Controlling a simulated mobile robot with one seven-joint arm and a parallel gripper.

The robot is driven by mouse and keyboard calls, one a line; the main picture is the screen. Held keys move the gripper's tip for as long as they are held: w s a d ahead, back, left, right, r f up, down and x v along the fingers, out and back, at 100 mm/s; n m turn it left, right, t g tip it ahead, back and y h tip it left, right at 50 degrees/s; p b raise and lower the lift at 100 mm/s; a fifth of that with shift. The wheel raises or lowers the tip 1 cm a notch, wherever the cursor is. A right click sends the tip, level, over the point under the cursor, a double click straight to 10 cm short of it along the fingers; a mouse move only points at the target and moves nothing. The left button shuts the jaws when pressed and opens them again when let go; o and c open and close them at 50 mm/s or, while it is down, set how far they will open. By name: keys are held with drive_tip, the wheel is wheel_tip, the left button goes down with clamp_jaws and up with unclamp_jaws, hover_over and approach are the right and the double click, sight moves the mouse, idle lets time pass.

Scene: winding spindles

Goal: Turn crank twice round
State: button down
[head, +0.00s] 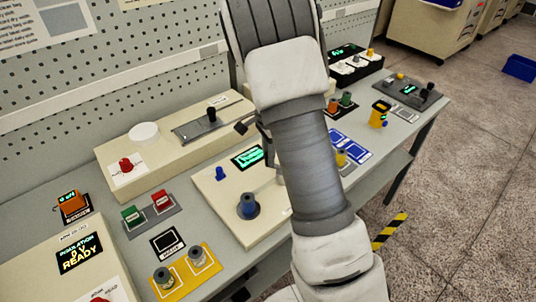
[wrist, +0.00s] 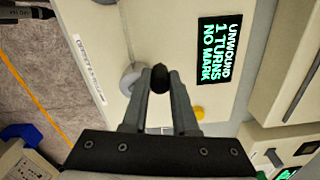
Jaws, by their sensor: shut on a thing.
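The crank's black knob (wrist: 159,73) sits between the two fingertips of my gripper (wrist: 160,84) in the wrist view. The gripper is shut on it. A round grey hub (wrist: 131,76) shows just left of the fingers, on a cream panel. A display (wrist: 219,48) on this panel reads "UNWOUND 1 TURNS NO MARK". In the head view the lit display (head: 248,156) shows left of my arm, but its text is too small to read. My arm hides the crank knob and the fingertips there.
A yellow button (wrist: 199,113) is beside the fingers. Green (head: 131,215) and red (head: 161,201) blocks stand to the left. A long cream box (head: 175,140) lies behind. Floor is open to the right.

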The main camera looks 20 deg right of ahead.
drive_tip(key=shift+w+d+m, duration=0.1)
drive_tip(key=shift+w+m, duration=0.05)
drive_tip(key=shift+m, duration=0.15)
drive_tip(key=c, duration=0.7)
unclamp_jaws()
drive_tip(key=shift+r, duration=0.15)
wheel_tip(320, 180, up, 17)
drive_tip(key=shift+r, duration=0.1)
